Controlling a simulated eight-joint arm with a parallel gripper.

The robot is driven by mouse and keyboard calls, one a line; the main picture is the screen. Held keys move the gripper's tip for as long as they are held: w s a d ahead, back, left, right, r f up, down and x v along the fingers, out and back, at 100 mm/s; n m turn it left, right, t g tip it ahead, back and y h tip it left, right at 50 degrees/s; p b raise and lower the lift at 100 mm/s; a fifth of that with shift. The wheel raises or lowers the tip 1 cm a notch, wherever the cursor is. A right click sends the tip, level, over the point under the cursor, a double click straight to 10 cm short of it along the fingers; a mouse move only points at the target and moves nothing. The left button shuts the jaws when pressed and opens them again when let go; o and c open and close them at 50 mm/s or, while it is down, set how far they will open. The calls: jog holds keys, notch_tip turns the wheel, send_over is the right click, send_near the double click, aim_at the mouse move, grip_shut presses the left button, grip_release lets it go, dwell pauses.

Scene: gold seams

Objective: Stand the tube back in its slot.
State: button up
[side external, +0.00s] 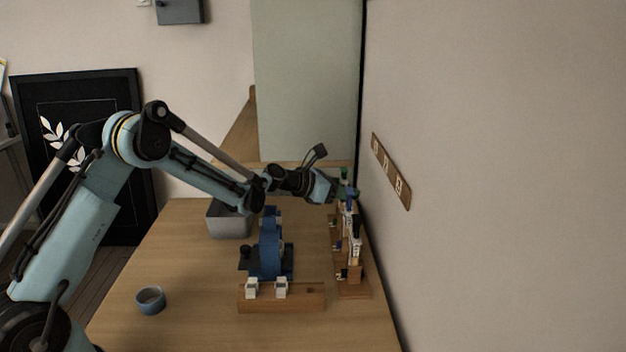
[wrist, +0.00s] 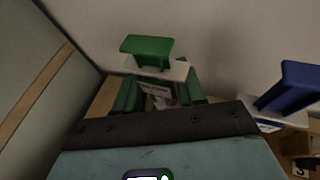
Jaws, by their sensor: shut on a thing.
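My gripper (wrist: 158,98) has two green fingers, one on each side of a white tube (wrist: 157,70) with a green cap (wrist: 147,47). It is shut on this tube, with the cap standing out past the fingers; dark print shows on the body. In the side view my gripper (side external: 344,192) is at the upper far part of the wooden rack (side external: 354,287) along the wall, and the green cap (side external: 345,172) shows just above it. The tube's lower end and its slot are hidden, so I cannot tell whether it touches the rack.
A blue-capped tube (wrist: 288,86) stands close to the right of my gripper. Other tubes (side external: 356,246) stand in the rack. A blue device (side external: 270,250), a wooden block (side external: 285,299), a grey bin (side external: 228,222) and a blue cup (side external: 151,300) are on the table. The wall is close.

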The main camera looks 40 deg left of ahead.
jog(key=shift+f, duration=1.4)
dwell(1.3)
jog(key=o, duration=1.2)
jog(key=shift+o, duration=0.2)
jog(key=shift+f, duration=0.2)
jog(key=shift+s+a+r, duration=0.15)
jog(key=shift+s+a, duration=0.15)
jog(key=shift+s, duration=0.25)
jog(key=shift+v, duration=1.85)
jog(key=shift+r, duration=0.15)
